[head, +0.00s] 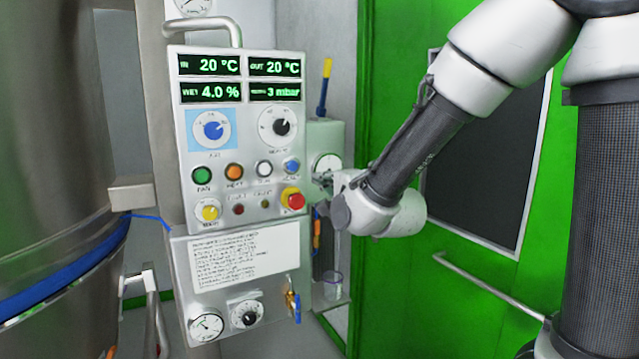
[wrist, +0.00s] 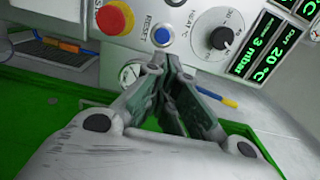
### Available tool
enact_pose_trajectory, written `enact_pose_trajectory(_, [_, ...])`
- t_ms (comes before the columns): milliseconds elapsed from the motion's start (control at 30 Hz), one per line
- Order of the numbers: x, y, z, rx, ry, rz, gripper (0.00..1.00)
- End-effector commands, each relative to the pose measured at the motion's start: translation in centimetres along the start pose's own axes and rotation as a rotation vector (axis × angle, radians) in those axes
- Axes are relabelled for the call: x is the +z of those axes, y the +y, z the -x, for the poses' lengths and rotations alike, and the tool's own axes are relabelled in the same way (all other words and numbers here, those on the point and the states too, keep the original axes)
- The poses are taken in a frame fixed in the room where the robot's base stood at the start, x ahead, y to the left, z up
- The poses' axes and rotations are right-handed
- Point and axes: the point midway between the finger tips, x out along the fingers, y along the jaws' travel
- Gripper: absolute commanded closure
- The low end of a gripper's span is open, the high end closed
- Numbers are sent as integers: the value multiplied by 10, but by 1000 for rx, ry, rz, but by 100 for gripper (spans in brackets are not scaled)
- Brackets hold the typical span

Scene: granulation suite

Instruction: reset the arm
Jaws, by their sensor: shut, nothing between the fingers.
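My arm (head: 420,145) reaches in from the upper right in the head view. My gripper (head: 322,180) is at the right edge of the control panel (head: 245,225), to the right of the red emergency button (head: 293,198). In the wrist view my gripper (wrist: 158,72) is shut with its fingers together and nothing between them. The fingertips appear just below the blue reset button (wrist: 162,37); I cannot tell whether they touch the panel. The red button also shows in the wrist view (wrist: 114,18).
A large steel vessel (head: 55,130) with a blue band stands at left. A green door (head: 470,290) with a dark window and rail is behind my arm. A gauge (head: 327,166) and a blue-and-yellow tool (head: 325,88) are beside the panel. A valve (head: 293,300) is low on it.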

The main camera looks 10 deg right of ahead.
Motion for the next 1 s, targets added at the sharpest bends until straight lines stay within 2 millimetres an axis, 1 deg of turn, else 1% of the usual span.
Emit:
enact_pose_trajectory(67, [1,6,0,25,-5,56,100])
enact_pose_trajectory(133, [6,28,2,118,-36,166,100])
enact_pose_trajectory(167, [9,42,3,174,-60,224,100])
enact_pose_trajectory(200, [14,63,8,260,-105,313,100])
enact_pose_trajectory(267, [22,97,22,400,-199,461,100])
enact_pose_trajectory(300, [26,114,36,486,-275,561,100])
enact_pose_trajectory(333, [27,124,48,546,-333,635,100])
enact_pose_trajectory(367, [24,133,62,601,-390,704,100])
enact_pose_trajectory(400, [19,140,81,670,-467,792,100])
enact_pose_trajectory(467, [7,147,114,764,-584,912,100])
enact_pose_trajectory(500, [-4,148,137,819,-660,981,100])
enact_pose_trajectory(567, [-22,145,175,895,-768,1070,100])
enact_pose_trajectory(600, [-34,141,201,941,-837,1119,100])
enact_pose_trajectory(667, [-55,130,241,1002,-918,1173,100])
enact_pose_trajectory(700, [-67,122,267,1038,-956,1194,100])
enact_pose_trajectory(800, [-90,102,314,1098,-955,1201,100])
enact_pose_trajectory(833, [-96,97,323,1108,-929,1194,100])
enact_pose_trajectory(900, [-107,84,335,1104,-845,1191,100])
enact_pose_trajectory(1000, [-117,72,345,1092,-747,1181,100])
